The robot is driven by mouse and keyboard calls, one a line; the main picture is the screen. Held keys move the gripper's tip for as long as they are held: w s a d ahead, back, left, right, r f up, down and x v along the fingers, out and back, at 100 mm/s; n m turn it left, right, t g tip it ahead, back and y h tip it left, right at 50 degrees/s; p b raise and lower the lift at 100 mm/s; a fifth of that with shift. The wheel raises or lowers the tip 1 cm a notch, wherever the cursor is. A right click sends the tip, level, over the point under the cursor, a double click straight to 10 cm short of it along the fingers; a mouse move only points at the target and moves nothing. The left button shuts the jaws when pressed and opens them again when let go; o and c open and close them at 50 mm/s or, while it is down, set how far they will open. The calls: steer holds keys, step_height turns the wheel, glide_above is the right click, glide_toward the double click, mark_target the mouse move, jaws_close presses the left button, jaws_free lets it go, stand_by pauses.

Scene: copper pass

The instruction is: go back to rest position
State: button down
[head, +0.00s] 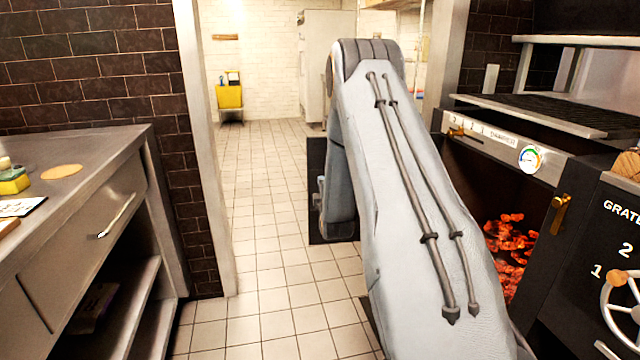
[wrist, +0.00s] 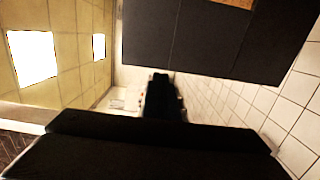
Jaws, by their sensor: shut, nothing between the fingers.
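My arm rises through the middle of the head view and bends down at its top, with its far part mostly hidden behind the near link. My gripper is not visible in the head view. In the wrist view my gripper (wrist: 163,97) shows as a dark shape in the middle, shut and empty, with open space around its tip.
A steel counter (head: 100,165) with a yellow sponge (head: 14,182) stands at left. A grill (head: 560,165) with glowing coals (head: 510,245) and a handwheel (head: 622,305) is at right. Tiled floor (head: 262,200) runs through a doorway towards a yellow bucket (head: 230,96).

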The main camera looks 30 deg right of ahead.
steer(key=shift+s+a, duration=0.1)
steer(key=shift+s, duration=0.1)
steer(key=shift+a, duration=0.1)
steer(key=s+a+r+m+g+y, duration=0.2)
steer(key=s+a+g, duration=0.15)
steer(key=a, duration=0.55)
steer(key=s+a+r+m+g+y, duration=0.15)
steer(key=s+a, duration=0.35)
steer(key=a, duration=0.5)
steer(key=s+a+r+m+g+y, duration=0.1)
steer(key=s+a+m+g+y, duration=0.25)
steer(key=a, duration=0.55)
steer(key=s+a+r+m+g, duration=0.1)
steer(key=s+a+g, duration=0.2)
steer(key=s, duration=0.8)
steer(key=s+a+r+m+g, duration=0.15)
steer(key=s+a, duration=0.25)
steer(key=s, duration=0.8)
steer(key=s+a+r+m+g, duration=0.1)
steer(key=s+a+m+g, duration=0.2)
steer(key=s, duration=0.8)
steer(key=d+r+m+p, duration=0.1)
steer(key=d+r+p, duration=0.6)
steer(key=p, duration=0.8)
steer(key=shift+d+r+g, duration=0.25)
steer(key=shift+d+g, duration=0.05)
steer(key=shift+d, duration=0.1)
